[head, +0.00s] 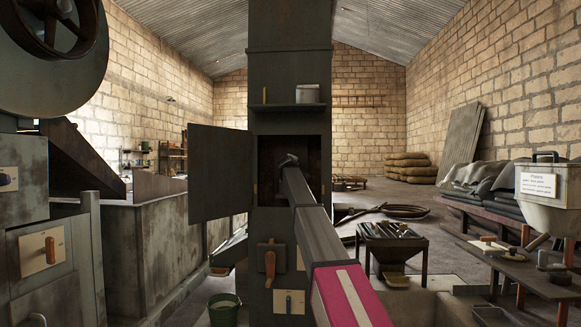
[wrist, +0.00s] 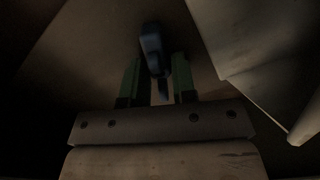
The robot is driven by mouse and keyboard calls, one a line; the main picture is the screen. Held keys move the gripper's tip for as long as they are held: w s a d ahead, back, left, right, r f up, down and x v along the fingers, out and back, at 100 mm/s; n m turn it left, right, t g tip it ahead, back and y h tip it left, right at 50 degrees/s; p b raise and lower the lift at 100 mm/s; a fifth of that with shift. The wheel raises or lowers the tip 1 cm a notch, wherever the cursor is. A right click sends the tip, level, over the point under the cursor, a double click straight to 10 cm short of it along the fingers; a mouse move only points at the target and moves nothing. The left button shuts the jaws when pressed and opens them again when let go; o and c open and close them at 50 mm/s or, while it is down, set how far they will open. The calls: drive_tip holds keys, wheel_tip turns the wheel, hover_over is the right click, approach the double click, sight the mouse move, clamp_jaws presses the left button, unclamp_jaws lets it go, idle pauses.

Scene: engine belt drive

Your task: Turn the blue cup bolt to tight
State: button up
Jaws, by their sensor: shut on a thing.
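The blue cup bolt (wrist: 152,42) shows dark blue at the top centre of the wrist view, in deep shadow. My gripper (wrist: 156,66) has its two green fingers on either side of the blue piece and is shut on it. In the head view my arm reaches into the open compartment (head: 265,165) of the tall dark metal column (head: 290,65). The fingers and the bolt are hidden inside there. How far the bolt is turned cannot be told in this dim light.
The compartment's door (head: 218,170) hangs open to the left. A pale angled panel (wrist: 255,60) lies close on the right in the wrist view. A green bucket (head: 223,311) stands at lower left.

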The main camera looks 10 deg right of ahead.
drive_tip(key=m, duration=1.3)
drive_tip(key=shift+m, duration=0.3)
idle(0.4)
drive_tip(key=o, duration=0.9)
drive_tip(key=v, duration=1)
drive_tip(key=shift+s, duration=0.4)
